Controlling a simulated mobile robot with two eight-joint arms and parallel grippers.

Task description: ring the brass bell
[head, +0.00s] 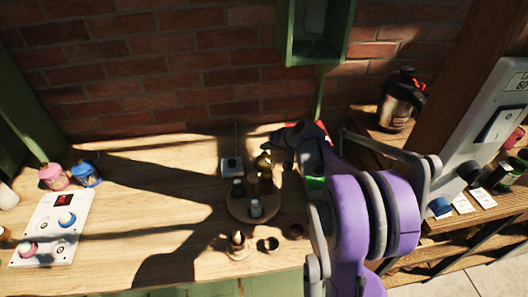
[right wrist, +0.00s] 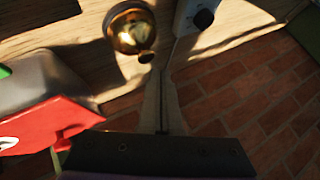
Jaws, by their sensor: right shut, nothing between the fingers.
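The brass bell (right wrist: 133,32) shows at the top of the right wrist view as a shiny, rounded golden body with a small dark knob at its lower right. In the head view a brass-coloured shape (head: 264,162), likely the same bell, stands at the back of the round wooden tray (head: 240,212), partly hidden. My right gripper (head: 274,145) is just above and beside it. In the right wrist view its fingers (right wrist: 163,75) are together and empty, with the tips close to the bell's knob. I cannot tell whether they touch. My left gripper is not in view.
A small white box with a dark knob (head: 231,164) stands left of the bell. Small bottles stand on the tray. A red thing (right wrist: 45,125) lies close left of the fingers. The brick wall (head: 150,60) is behind. A dark jug (head: 400,103) stands right.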

